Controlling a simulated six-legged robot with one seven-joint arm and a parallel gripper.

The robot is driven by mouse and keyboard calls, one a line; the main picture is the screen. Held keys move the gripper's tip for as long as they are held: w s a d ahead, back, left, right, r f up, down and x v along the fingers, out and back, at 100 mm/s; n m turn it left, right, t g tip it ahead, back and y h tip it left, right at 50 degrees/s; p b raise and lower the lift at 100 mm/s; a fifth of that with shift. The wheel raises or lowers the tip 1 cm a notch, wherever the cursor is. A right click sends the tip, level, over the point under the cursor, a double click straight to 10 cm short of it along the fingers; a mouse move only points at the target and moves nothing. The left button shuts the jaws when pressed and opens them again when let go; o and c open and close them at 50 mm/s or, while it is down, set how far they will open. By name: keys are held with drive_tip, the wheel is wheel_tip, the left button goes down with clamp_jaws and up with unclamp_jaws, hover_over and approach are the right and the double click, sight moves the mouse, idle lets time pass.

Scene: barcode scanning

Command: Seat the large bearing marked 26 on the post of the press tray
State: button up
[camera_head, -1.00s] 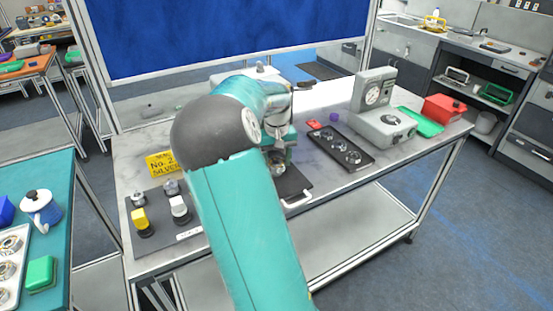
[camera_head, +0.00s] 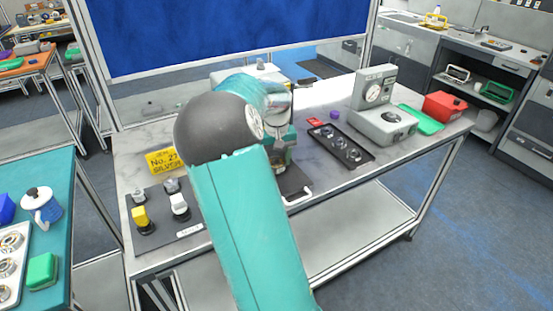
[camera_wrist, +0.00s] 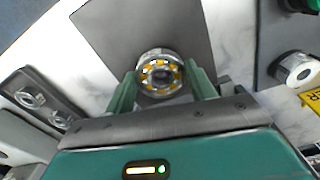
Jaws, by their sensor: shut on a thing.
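My gripper (camera_wrist: 162,80) is shut on a round metal bearing (camera_wrist: 160,66) with orange-yellow parts around its bore. The bearing sits between the two green fingers in the wrist view; I cannot read a number on it. A flat dark plate, apparently the press tray (camera_wrist: 115,25), lies beyond and below it. In the head view the tray (camera_head: 292,183) shows as a dark plate with a white handle on the bench, partly hidden by my arm. I cannot see the post, nor tell whether the bearing touches it.
A dark holder with several round metal parts (camera_head: 341,147) and a grey gauge device (camera_head: 380,115) stand to the right. A yellow sign (camera_head: 163,162) and a dark board with knobs (camera_head: 190,235) are to the left. Bare bench shows between them.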

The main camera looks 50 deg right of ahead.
drive_tip(key=shift+f, duration=0.3)
drive_tip(key=o, duration=1.6)
drive_tip(key=shift+c, duration=0.2)
drive_tip(key=shift+r, duration=3.75)
